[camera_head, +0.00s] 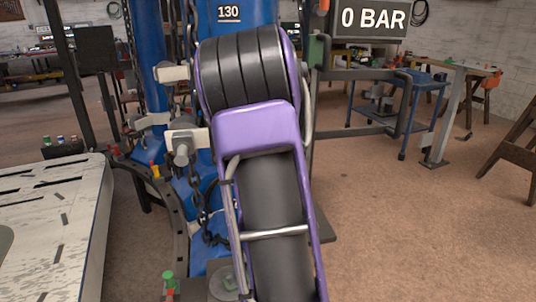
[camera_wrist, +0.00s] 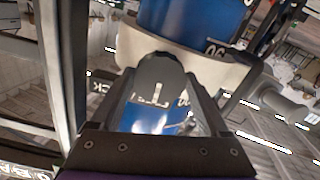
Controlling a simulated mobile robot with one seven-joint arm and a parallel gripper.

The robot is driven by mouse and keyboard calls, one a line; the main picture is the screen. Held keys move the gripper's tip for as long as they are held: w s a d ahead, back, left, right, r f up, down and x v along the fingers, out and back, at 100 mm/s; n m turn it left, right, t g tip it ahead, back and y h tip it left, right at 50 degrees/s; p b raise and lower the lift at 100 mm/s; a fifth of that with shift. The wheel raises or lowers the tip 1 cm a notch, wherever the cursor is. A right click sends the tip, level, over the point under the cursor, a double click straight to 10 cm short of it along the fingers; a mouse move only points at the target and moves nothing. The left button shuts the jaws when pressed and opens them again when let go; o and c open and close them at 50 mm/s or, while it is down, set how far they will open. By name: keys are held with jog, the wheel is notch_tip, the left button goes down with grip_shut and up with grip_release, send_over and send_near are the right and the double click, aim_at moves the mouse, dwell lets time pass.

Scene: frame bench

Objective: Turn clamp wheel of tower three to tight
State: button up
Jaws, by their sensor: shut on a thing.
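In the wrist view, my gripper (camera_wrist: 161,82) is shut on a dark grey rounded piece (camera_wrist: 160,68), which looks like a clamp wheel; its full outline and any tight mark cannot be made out. Behind it a cream band (camera_wrist: 218,72) wraps a blue tower (camera_wrist: 195,22). In the head view, blue towers stand behind my purple and black arm; one tower (camera_head: 228,33) bears the label 130. My arm hides my gripper and the wheel there. Which tower is number three cannot be told.
A sign (camera_head: 370,18) reads 0 BAR at the upper right, above a grey pipe frame (camera_head: 350,75). A chain (camera_head: 203,195) hangs left of my arm. A pale table (camera_head: 75,215) stands at the left.

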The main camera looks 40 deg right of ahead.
jog(key=shift+r+m, duration=0.1)
jog(key=shift+m, duration=0.3)
jog(key=o, duration=1.2)
jog(key=shift+o, duration=0.2)
